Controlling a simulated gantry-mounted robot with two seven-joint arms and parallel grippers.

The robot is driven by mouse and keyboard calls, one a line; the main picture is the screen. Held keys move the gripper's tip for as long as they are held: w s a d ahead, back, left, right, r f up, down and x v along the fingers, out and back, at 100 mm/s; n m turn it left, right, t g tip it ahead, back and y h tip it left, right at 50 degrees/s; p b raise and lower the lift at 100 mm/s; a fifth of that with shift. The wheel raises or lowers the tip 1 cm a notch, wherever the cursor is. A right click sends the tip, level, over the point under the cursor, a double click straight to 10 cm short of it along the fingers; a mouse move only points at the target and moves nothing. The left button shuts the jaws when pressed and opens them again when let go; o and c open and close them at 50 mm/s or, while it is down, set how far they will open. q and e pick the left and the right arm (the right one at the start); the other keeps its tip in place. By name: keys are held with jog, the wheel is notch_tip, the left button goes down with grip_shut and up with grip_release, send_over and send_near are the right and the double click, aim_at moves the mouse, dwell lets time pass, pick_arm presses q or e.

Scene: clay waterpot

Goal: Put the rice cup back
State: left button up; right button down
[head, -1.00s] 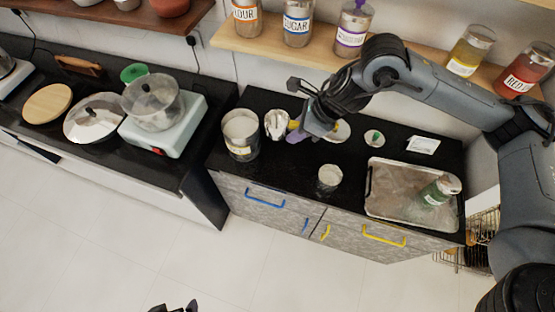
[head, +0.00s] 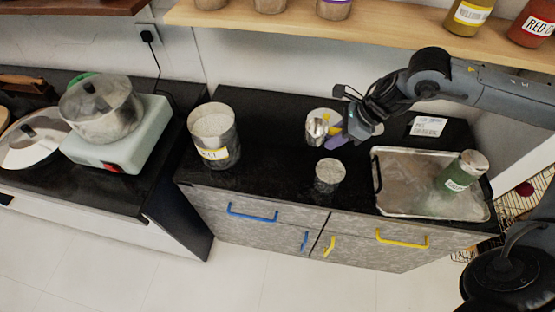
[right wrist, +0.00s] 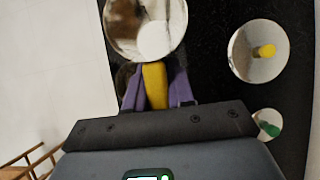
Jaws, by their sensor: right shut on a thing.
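The rice cup (head: 316,130) is a small shiny metal cup with a yellow handle. My right gripper (head: 337,136) is shut on the handle, which shows between its purple fingertips in the right wrist view (right wrist: 155,84). The cup's round mouth (right wrist: 145,25) faces that camera, with a pale round patch inside that I cannot identify. The cup is over the black counter; its height is unclear. A large open metal canister (head: 214,137) with pale contents and a yellow-edged label stands to its left. My left gripper is out of view.
A small metal can (head: 329,176) stands in front of the cup. A round lid with a yellow knob (right wrist: 258,51) and one with a green knob (right wrist: 267,124) lie nearby. A metal tray (head: 405,178) holding a green jar (head: 463,172) is at right. A shelf (head: 385,22) overhangs behind.

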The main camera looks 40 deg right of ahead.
jog(key=f, duration=0.2)
send_over(286, 159)
jog(key=f, duration=0.4)
jog(key=s+d+f, duration=0.1)
jog(key=shift+f+b, duration=0.35)
jog(key=shift+f, duration=0.05)
jog(key=shift+f+b, duration=0.55)
jog(key=shift+f, duration=1.5)
jog(key=shift+f, duration=0.1)
jog(key=shift+f+b, duration=0.5)
jog(key=shift+f, duration=0.05)
